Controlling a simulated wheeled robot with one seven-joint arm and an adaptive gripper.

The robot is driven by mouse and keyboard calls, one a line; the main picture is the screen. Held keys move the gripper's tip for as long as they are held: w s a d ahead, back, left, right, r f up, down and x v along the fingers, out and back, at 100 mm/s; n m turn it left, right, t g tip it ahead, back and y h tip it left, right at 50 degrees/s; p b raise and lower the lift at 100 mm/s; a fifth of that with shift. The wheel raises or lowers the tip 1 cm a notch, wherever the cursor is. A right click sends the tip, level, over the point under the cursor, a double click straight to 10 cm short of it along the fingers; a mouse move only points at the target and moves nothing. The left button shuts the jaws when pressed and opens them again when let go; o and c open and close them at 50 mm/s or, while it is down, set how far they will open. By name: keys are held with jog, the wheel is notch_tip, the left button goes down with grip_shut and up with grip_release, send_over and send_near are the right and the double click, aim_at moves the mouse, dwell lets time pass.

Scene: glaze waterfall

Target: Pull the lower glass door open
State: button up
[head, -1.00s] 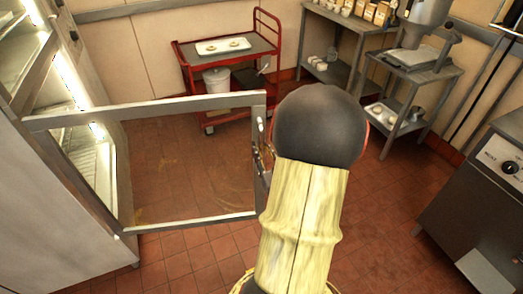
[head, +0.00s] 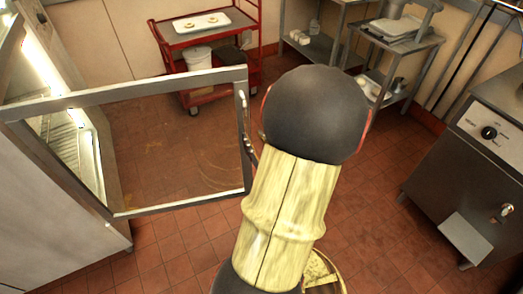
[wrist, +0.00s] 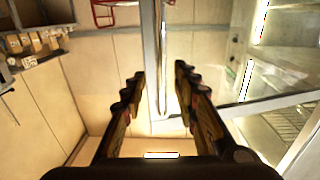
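The lower glass door (head: 125,88) has a grey metal frame and stands swung out from the lit cabinet at the left in the head view. Its free edge, with a pale handle (head: 243,105), is beside my arm. The door frame and handle bar also show upright in the middle of the wrist view (wrist: 155,50). My gripper (wrist: 158,72) is open, with its dark fingers apart on either side of the handle bar's line. I cannot tell whether a finger touches it. In the head view my gripper is mostly hidden behind my arm.
The lit cabinet (head: 55,215) stands at the left. A red trolley (head: 200,40) with a white tray is at the back. Steel tables (head: 395,60) stand at the back right, and a steel appliance (head: 480,150) at the right. Tiled floor is clear between them.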

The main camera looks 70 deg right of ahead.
jog(key=shift+v, duration=2.45)
jog(key=shift+w, duration=0.1)
